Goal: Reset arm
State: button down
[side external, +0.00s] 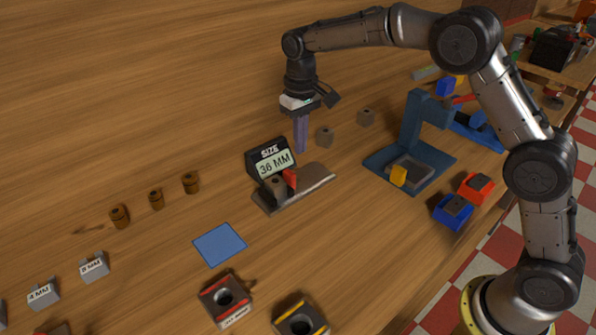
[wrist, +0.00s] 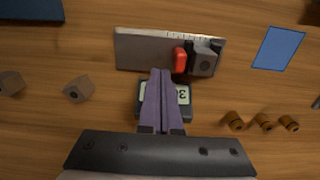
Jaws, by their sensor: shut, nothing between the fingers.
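My gripper (side external: 301,148) has long purple fingers that point down over the wooden table, just behind the size gauge. In the wrist view the fingers (wrist: 162,77) are together with nothing between them. The gauge display (side external: 270,158) reads "SIZE 36 MM". Its grey base (side external: 312,180) carries a red slider (side external: 289,178) and a grey block with a hole (side external: 275,185). In the wrist view the fingers cover part of the display (wrist: 184,95), and the base (wrist: 145,50) lies beyond them.
A blue square (side external: 220,244) lies left of the gauge. Several brown cylinders (side external: 156,199) and labelled blocks (side external: 94,266) stand at left. Two grey blocks (side external: 325,136) are behind. A blue press-like stand (side external: 412,130) stands at right. Red-marked (side external: 225,299) and yellow-marked (side external: 300,317) holders are in front.

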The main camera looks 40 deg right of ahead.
jog(key=s+d+r+t, duration=0.1)
jog(key=s+d+r, duration=0.1)
jog(key=s+r, duration=0.35)
jog(key=s+d+r+t, duration=0.1)
jog(key=s+r+t, duration=0.15)
jog(key=r, duration=0.65)
jog(key=s+d+r+t, duration=0.1)
jog(key=s+d+r, duration=0.15)
jog(key=s, duration=1.05)
jog(key=s+f+t, duration=0.1)
jog(key=s+f, duration=0.8)
jog(key=s, duration=0.4)
jog(key=shift+s+d, duration=0.3)
jog(key=shift+d, duration=0.05)
